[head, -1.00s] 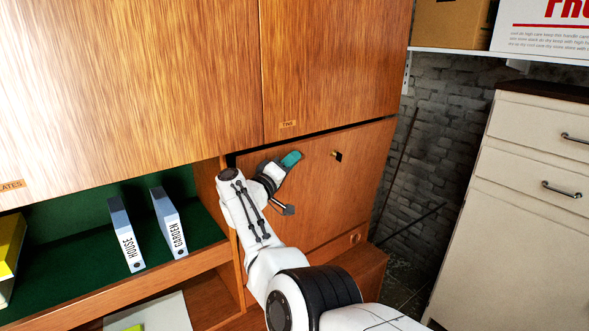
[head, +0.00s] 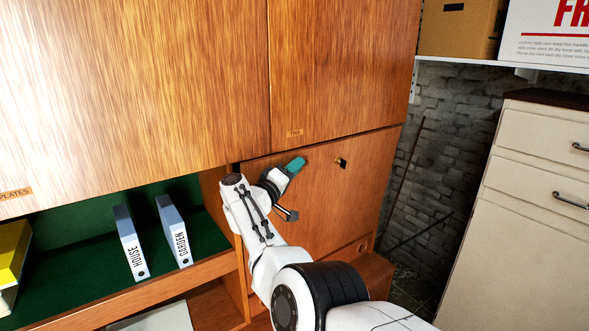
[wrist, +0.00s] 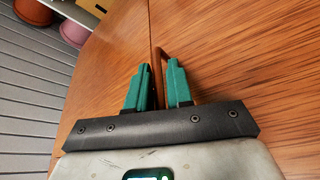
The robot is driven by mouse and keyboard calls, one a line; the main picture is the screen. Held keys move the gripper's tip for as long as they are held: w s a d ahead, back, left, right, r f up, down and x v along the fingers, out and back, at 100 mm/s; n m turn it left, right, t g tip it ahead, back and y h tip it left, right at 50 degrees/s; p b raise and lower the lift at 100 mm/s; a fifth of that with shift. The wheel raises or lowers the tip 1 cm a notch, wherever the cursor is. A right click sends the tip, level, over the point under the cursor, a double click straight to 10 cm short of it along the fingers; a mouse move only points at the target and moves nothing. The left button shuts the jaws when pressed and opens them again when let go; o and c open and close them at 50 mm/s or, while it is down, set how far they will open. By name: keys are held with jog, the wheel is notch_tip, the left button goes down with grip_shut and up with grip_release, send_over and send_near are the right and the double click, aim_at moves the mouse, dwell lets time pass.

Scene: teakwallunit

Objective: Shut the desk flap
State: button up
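The desk flap (head: 325,205) is a wooden panel below the right-hand upper door in the head view. It stands upright or nearly so, with a dark gap along its top edge. A small dark and brass fitting (head: 341,163) sits near its top. My gripper (head: 296,163) is at the flap's upper left part, its teal fingers near or against the face; I cannot tell which. In the wrist view the two fingers (wrist: 158,88) stand apart, with a thin brown edge showing between and beyond them. My arm hides the flap's lower left.
On the left, an open green-lined shelf (head: 80,258) holds two grey binders (head: 130,243). A cream cabinet (head: 525,215) stands on the right, before a brick wall (head: 440,155). A box shelf (head: 465,60) is above. A wooden base section (head: 375,275) lies below the flap.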

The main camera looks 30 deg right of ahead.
jog(key=shift+s+a+p, duration=0.15)
jog(key=shift+a+p, duration=0.3)
jog(key=shift+a, duration=0.1)
jog(key=p+v, duration=0.2)
jog(key=v, duration=0.7)
jog(key=shift+s+a+f, duration=0.15)
jog(key=shift+s+a, duration=0.05)
jog(key=shift+a, duration=0.1)
jog(key=shift+c, duration=0.4)
